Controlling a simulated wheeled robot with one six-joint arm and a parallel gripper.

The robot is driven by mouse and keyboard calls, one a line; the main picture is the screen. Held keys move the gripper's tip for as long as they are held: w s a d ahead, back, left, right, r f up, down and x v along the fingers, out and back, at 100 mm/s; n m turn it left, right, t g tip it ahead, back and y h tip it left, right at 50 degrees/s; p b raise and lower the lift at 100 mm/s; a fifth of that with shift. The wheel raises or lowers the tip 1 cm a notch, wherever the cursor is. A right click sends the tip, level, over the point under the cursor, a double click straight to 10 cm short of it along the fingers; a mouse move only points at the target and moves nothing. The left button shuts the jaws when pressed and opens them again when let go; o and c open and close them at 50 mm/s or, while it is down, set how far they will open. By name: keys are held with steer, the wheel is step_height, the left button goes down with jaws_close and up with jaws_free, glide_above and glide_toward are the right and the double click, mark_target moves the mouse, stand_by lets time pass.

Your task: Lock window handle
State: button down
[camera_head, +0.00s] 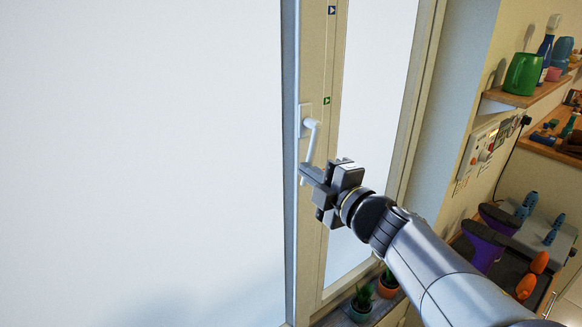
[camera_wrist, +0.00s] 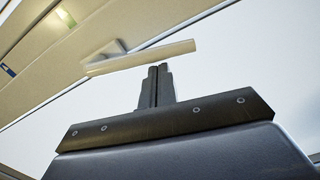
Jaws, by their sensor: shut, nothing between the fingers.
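The white window handle (camera_head: 313,142) sits on the beige window frame in the head view, its lever hanging down from its plate. My gripper (camera_head: 304,172) is at the lower end of the lever, its fingers shut with nothing between them. In the wrist view the handle (camera_wrist: 140,57) lies across the picture just beyond the shut fingertips (camera_wrist: 157,70). I cannot tell whether the fingertips touch the lever.
The window frame (camera_head: 312,240) carries a blue sticker (camera_head: 332,10) above and a green sticker (camera_head: 327,100) near the handle. Potted plants (camera_head: 361,300) stand on the sill below. A large blank pale area fills the left.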

steer(key=shift+w+d+f+n+b, duration=0.25)
steer(key=shift+d+n+b, duration=0.1)
steer(key=shift+n+b, duration=0.25)
steer(key=shift+w+d+f+n+b, duration=0.1)
steer(key=shift+w+d+n+b, duration=0.1)
steer(key=shift+d+n+b, duration=0.3)
steer(key=shift+a, duration=0.1)
steer(key=v, duration=1)
steer(key=shift+s+d+p, duration=0.25)
steer(key=shift+s+p, duration=0.05)
steer(key=shift+p, duration=0.05)
steer(key=x, duration=1.1)
steer(key=shift+b, duration=0.3)
steer(key=shift+s, duration=0.15)
